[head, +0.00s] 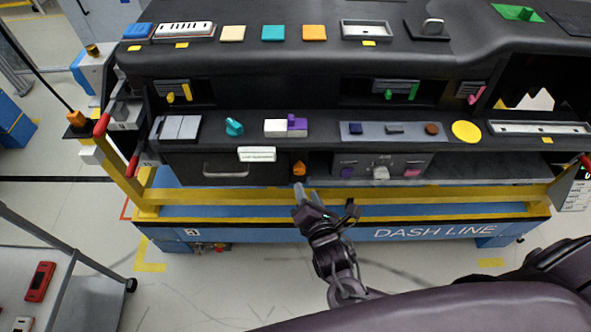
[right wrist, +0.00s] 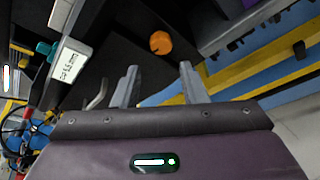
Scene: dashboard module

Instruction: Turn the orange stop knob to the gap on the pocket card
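The orange stop knob (head: 299,169) sits on the dark lower front of the dashboard, right of the drawer-like panel with a handle. It also shows in the right wrist view (right wrist: 160,42), beyond the fingers. A white printed card (head: 257,154), which looks like the pocket card, stands left of and above the knob. In the right wrist view the card (right wrist: 68,62) is at the left, its print too small to read. My right gripper (head: 299,189) is just below the knob, apart from it. In the right wrist view its fingers (right wrist: 158,75) are open and empty. My left gripper is not in view.
A grey handle (head: 226,170) is left of the knob. A grey control panel (head: 381,166) with small knobs is to its right. A yellow rail (head: 400,195) runs below the dashboard. A teal knob (head: 234,127) and a purple-white block (head: 286,127) sit on the ledge above.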

